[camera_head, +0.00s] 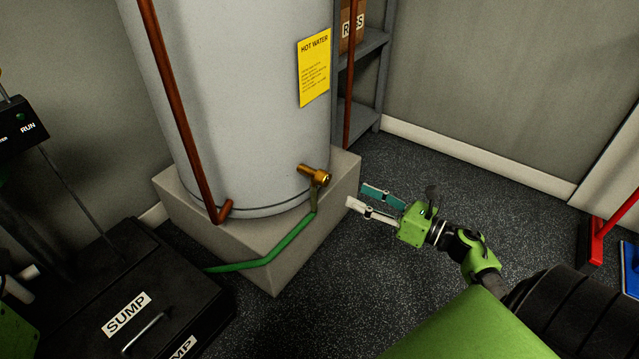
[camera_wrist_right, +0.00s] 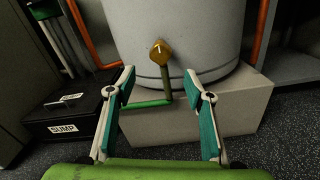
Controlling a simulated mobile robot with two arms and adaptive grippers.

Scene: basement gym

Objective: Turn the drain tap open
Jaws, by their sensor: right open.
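The brass drain tap (camera_head: 315,174) sticks out low on the front of the grey hot water tank (camera_head: 245,100). A green hose (camera_head: 270,256) runs down from it. My right gripper (camera_head: 363,196) is open and empty, to the right of the tap and apart from it. In the right wrist view the tap (camera_wrist_right: 160,52) shows beyond and above the space between the open fingers (camera_wrist_right: 163,88). A pale mark shows on the tap's face there; its handle position is hard to tell. My left gripper does not show clearly in either view.
The tank stands on a concrete plinth (camera_head: 277,276). A black box marked SUMP (camera_head: 165,285) stands at the lower left. A copper pipe (camera_head: 178,100) runs down the tank's left side. A grey shelf (camera_head: 368,90) stands behind. Dark speckled floor (camera_head: 440,170) is clear right of the plinth.

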